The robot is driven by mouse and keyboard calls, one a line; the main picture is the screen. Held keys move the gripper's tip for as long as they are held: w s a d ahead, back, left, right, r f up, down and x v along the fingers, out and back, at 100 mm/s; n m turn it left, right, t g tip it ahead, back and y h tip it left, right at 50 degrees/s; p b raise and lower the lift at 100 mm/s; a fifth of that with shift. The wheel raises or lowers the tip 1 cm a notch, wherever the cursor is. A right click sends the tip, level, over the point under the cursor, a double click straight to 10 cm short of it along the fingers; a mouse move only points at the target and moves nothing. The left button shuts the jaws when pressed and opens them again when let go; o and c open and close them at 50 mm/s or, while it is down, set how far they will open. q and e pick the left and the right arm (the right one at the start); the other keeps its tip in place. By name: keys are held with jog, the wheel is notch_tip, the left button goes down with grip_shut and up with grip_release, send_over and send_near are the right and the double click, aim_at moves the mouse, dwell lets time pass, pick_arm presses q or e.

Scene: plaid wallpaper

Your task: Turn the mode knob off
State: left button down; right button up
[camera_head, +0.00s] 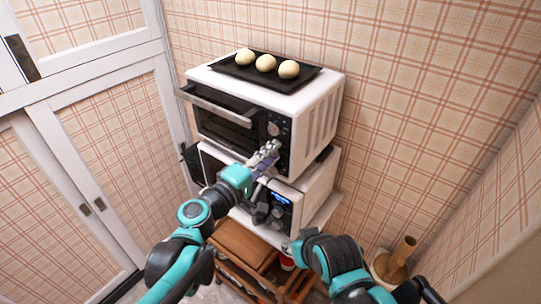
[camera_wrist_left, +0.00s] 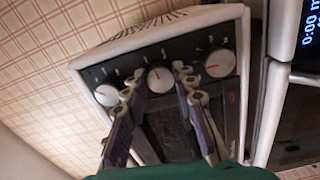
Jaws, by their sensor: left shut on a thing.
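The white toaster oven (camera_head: 318,108) has a dark control panel with three round silver knobs, each with a red mark. In the left wrist view they are an outer knob (camera_wrist_left: 105,95), a middle knob (camera_wrist_left: 160,79) and another outer knob (camera_wrist_left: 220,62). My left gripper (camera_head: 267,153) is at the panel. In the left wrist view its two fingers (camera_wrist_left: 159,82) sit on either side of the middle knob and are shut on it. The panel's small print is too small to read. My right arm (camera_head: 330,262) is low at the right; its gripper cannot be made out.
A black tray (camera_head: 262,80) with three pale buns (camera_head: 266,63) lies on the oven. A white microwave (camera_head: 316,185) with a lit display stands below it on a wooden cart (camera_head: 243,243). A white-framed cabinet (camera_head: 75,150) is at the left. A tan cylinder (camera_head: 403,250) stands at the right.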

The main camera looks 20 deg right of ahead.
pick_arm(q)
jog(key=shift+n+b, duration=0.55)
jog(key=shift+n, duration=7.75)
jog(key=c, duration=1.2)
grip_release()
jog(key=shift+a, duration=0.1)
jog(key=v, duration=1.2)
